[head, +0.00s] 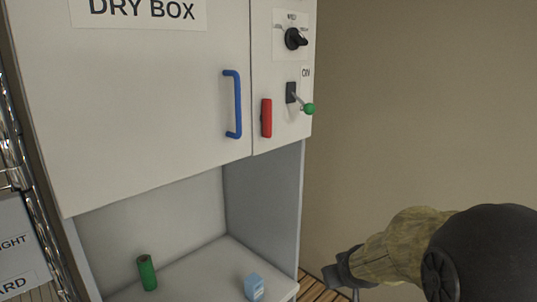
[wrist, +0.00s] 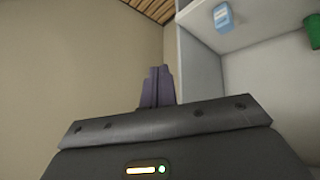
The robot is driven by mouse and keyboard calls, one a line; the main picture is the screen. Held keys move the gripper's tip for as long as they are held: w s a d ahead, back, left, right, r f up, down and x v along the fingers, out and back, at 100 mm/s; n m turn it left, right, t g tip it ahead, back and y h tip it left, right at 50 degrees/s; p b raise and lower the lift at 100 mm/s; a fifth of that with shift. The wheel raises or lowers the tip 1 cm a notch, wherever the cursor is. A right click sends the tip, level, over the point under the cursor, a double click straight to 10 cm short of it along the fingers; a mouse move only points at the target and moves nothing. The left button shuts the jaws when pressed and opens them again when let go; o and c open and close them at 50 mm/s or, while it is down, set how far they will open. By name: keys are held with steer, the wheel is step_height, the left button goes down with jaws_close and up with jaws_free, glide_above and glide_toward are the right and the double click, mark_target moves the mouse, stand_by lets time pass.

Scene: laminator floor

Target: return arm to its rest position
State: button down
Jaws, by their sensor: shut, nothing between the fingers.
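My arm reaches in from the lower right of the head view, and my gripper (head: 345,278) is low, just right of the white cabinet's lower right edge. In the wrist view my gripper (wrist: 157,88) shows two dark fingers side by side, shut with nothing between them. The wrist picture looks upside down, with the wooden floor (wrist: 155,10) at its top. The fingers are in front of the plain wall, beside the cabinet's side panel (wrist: 199,70).
The white dry box cabinet (head: 130,110) has a blue handle (head: 236,104), a red handle (head: 266,118), a black knob (head: 295,39) and a green-tipped lever (head: 308,108). A green cylinder (head: 147,272) and a light-blue bottle (head: 254,287) stand in its open bay. A wire rack (head: 14,150) is at left.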

steer(key=s+a+f+m+g, duration=0.1)
steer(key=s+f+g, duration=0.1)
steer(key=s, duration=0.6)
steer(key=s+a+f+g+b, duration=0.1)
steer(key=s+f+g, duration=0.2)
steer(key=s+f, duration=0.2)
steer(key=s, duration=0.3)
steer(key=shift+s+a+f+m+y, duration=0.25)
steer(key=shift+s+m+y, duration=0.05)
steer(key=shift+m, duration=0.1)
steer(key=shift+s, duration=0.1)
steer(key=shift+w, duration=0.2)
steer(key=shift+s, duration=0.2)
steer(key=shift+w, duration=0.1)
